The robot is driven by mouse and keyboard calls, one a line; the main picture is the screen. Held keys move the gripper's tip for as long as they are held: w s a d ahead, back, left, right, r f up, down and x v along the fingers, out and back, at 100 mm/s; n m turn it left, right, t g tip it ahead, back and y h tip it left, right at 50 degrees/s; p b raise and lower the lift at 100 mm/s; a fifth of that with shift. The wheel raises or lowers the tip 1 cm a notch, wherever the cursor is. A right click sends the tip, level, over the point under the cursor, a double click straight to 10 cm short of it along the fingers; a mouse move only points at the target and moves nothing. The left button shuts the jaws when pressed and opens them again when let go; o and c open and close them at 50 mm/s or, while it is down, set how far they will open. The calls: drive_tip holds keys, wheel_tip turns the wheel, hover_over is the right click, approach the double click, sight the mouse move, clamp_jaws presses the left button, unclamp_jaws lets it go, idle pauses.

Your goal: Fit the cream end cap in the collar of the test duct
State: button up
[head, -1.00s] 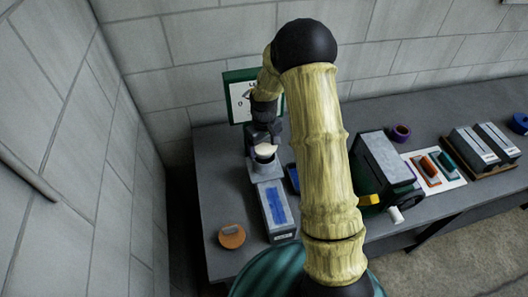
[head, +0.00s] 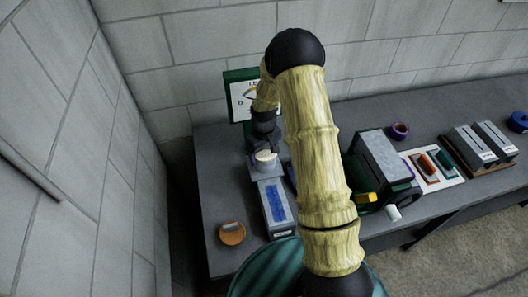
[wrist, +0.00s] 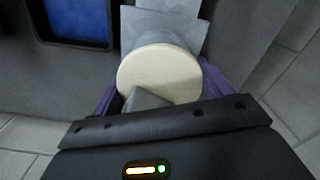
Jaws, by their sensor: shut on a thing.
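The cream end cap (wrist: 150,65) is a round disc with a grey block-shaped grip (wrist: 146,99) on its face. My gripper (wrist: 160,92) has its purple fingers on both sides of it and is shut on the cap. In the head view the cap (head: 265,156) sits at the mouth of the round grey collar (head: 265,167) of the test duct (head: 277,207), the grey box with a blue strip. In the wrist view, grey metal (wrist: 166,30) shows behind the cap. I cannot tell how deep the cap sits in the collar. My gripper is largely hidden by my arm in the head view.
A gauge board (head: 241,97) stands behind the duct. An orange round piece (head: 232,233) lies at front left. A green and grey machine (head: 382,160) stands to the right, with a purple ring (head: 400,131) behind it.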

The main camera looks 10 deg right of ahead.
sight(264, 151)
drive_tip(key=shift+f, duration=0.3)
drive_tip(key=o, duration=1)
drive_tip(key=shift+r, duration=0.1)
drive_tip(key=shift+o, duration=0.2)
drive_tip(key=shift+r, duration=0.1)
drive_tip(key=shift+r, duration=0.25)
wheel_tip(264, 151, up, 12)
drive_tip(key=b, duration=0.4)
drive_tip(key=shift+s, duration=0.1)
